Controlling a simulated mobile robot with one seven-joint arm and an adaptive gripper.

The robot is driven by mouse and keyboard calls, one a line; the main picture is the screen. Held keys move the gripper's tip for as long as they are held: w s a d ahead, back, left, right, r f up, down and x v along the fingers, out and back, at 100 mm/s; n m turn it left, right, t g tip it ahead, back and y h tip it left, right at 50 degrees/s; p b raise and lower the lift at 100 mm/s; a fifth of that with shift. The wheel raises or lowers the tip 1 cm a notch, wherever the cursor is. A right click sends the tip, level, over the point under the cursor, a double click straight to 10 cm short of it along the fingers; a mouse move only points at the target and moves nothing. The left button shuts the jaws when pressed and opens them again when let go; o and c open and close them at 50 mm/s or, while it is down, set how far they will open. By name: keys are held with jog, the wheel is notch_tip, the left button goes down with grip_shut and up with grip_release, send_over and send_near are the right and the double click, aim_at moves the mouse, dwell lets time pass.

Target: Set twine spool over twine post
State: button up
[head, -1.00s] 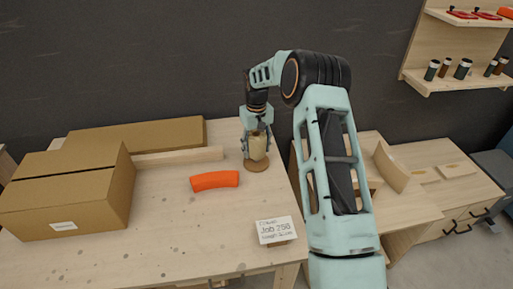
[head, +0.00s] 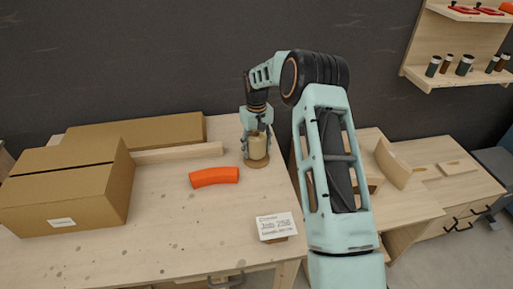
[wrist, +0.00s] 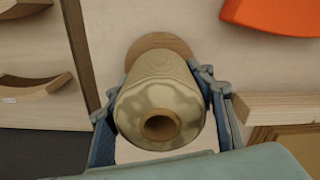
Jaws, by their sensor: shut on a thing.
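The twine spool (head: 258,148) is a cream cylinder with a brown core, held upright near the table's right edge. In the wrist view the spool (wrist: 158,98) shows its open core hole end-on, dark inside. My gripper (head: 257,137) is shut on the spool, and in the wrist view the fingers (wrist: 160,106) lie along both its sides. A round wooden base (head: 250,164) lies directly below the spool; it also shows in the wrist view (wrist: 160,41). The post itself is hidden. I cannot tell whether the spool touches the base.
An orange curved piece (head: 214,176) lies left of the base. A wooden strip (head: 178,153) and cardboard boxes (head: 62,190) stand further left. A label card (head: 276,227) is at the front. The middle of the table (head: 180,222) is clear.

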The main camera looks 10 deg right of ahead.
jog(key=shift+f+b, duration=0.4)
jog(key=shift+f, duration=0.3)
jog(key=o, duration=1.3)
jog(key=shift+o, duration=0.2)
jog(key=shift+r, duration=0.1)
